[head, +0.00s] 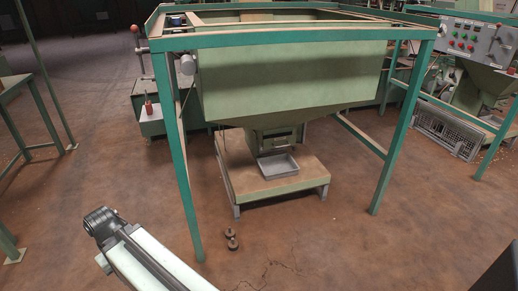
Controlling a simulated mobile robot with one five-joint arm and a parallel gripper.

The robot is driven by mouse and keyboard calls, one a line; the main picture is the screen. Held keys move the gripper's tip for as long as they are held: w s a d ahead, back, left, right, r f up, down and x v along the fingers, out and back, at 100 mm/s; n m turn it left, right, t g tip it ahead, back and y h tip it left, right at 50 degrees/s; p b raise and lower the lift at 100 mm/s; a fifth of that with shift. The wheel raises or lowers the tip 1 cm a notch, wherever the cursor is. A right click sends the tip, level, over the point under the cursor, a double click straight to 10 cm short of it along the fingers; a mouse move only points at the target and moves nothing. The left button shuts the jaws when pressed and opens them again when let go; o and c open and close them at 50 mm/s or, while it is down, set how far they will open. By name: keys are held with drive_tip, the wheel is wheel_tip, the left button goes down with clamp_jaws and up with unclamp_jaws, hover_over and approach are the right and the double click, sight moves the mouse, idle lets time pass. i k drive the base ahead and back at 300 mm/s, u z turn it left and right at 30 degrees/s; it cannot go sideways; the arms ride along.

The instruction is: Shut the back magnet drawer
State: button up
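A large green hopper (290,85) hangs in a teal frame at the centre of the head view. Below it is a small green housing (262,141) with a dark, slot-like front; any magnet drawers there are too small to tell apart, and I cannot tell which is the back one or how far it stands open. A shallow grey tray (279,166) sits under the housing on a low platform. My arm shows at the lower left, well apart from the housing. My gripper cannot be made out.
The teal frame has front legs at left (183,165) and right (400,145). The low platform (245,186) fills the space beneath. A control panel (476,40) and wire crate (448,132) stand right. Front floor is mostly clear.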

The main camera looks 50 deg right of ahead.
sight(274, 141)
drive_tip(key=u, duration=0.7)
drive_tip(key=k, duration=0.9)
drive_tip(key=z, duration=0.85)
drive_tip(key=i, duration=2)
